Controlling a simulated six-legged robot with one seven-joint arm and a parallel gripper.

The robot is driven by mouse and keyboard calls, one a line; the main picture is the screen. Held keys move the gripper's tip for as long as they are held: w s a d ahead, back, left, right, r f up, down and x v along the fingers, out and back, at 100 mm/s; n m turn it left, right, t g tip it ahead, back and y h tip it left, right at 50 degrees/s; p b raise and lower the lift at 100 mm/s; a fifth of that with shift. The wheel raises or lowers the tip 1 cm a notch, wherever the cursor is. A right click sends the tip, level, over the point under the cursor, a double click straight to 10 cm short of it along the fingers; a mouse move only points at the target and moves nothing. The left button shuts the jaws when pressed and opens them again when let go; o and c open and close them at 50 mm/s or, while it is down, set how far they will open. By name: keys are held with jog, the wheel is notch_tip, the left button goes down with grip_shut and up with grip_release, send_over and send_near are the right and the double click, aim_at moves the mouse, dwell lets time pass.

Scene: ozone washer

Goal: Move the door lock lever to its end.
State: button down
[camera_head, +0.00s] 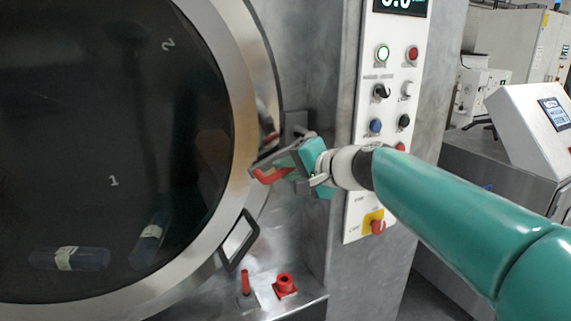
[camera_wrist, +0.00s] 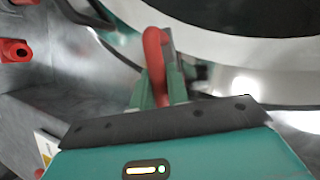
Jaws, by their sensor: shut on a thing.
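The red door lock lever (camera_head: 268,177) sits at the right rim of the round washer door (camera_head: 238,110). My gripper (camera_head: 283,165) reaches it from the right and is shut on the lever. In the wrist view, the red lever (camera_wrist: 153,50) stands between the two green fingers of my gripper (camera_wrist: 160,80), its end pointing away from the palm. The lever's pivot and mount are partly hidden behind the gripper in the head view.
A black loop handle (camera_head: 240,240) is on the lower right of the door rim. Two red fittings (camera_head: 285,284) stand on a ledge below. The control panel (camera_head: 367,190), with buttons and a red knob on yellow, is close behind my arm. A separate console (camera_head: 530,125) stands at the right.

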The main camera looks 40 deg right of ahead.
jog(key=s+d+f+n+g+h, duration=0.2)
jog(key=d+f+n+h, duration=0.4)
jog(key=d+n+h, duration=0.1)
jog(key=shift+s+d+n+g, duration=0.25)
jog(key=shift+d+n+g, duration=0.15)
jog(key=shift+d+n, duration=0.35)
dwell(0.5)
jog(key=c, duration=1.4)
grip_release()
jog(key=shift+s, duration=0.1)
jog(key=shift+o, duration=0.2)
jog(key=shift+r, duration=0.1)
jog(key=v, duration=1.3)
jog(key=shift+s+a, duration=0.2)
jog(key=shift+s, duration=0.1)
